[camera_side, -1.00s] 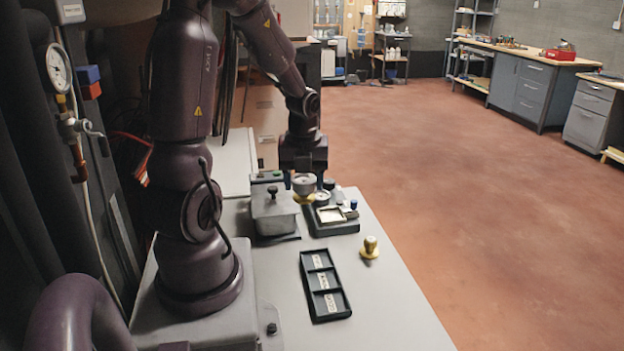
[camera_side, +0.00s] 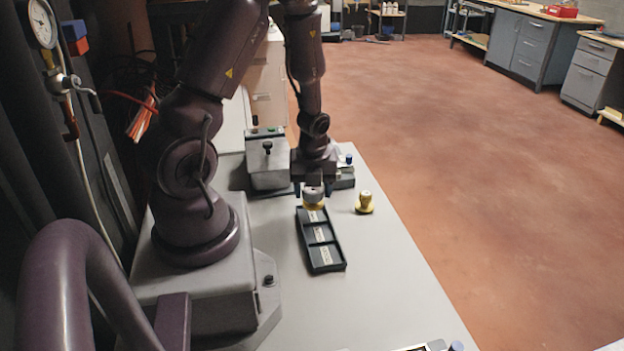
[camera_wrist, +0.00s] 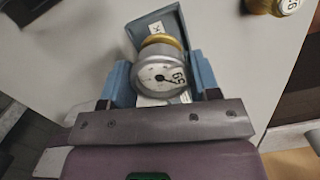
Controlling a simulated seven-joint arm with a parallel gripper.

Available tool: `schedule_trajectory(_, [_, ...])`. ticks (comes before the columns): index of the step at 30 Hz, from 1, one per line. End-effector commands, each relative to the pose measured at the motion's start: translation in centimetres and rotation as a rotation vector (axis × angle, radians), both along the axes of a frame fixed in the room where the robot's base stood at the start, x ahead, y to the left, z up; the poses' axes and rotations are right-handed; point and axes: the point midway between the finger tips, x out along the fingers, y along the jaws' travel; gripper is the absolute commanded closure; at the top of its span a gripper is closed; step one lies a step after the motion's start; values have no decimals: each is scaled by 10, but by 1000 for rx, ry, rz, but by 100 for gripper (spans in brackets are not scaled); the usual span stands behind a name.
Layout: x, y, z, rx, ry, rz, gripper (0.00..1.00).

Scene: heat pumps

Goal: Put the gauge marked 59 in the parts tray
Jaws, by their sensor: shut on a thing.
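My gripper (camera_side: 313,190) is shut on a round grey gauge (camera_side: 313,197) with a brass-yellow base. In the wrist view the gauge (camera_wrist: 160,77) sits between the blue fingers, its white dial facing the camera; the rotated number looks like 59. The dark tray (camera_side: 344,262) has three compartments in a row, each with a white label. The gauge is over the far end compartment. In the wrist view part of the tray (camera_wrist: 180,12) shows beyond the gauge, with one label visible. I cannot tell whether the gauge touches the tray floor.
Another fixture (camera_side: 435,346) shows at the bottom edge.

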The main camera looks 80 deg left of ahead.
Motion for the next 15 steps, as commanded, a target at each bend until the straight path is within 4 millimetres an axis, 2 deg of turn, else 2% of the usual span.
schedule_trajectory(6, [0,0,-10,1,1,-1,74])
schedule_trajectory(15, [0,0,-10,1,0,-1,74])
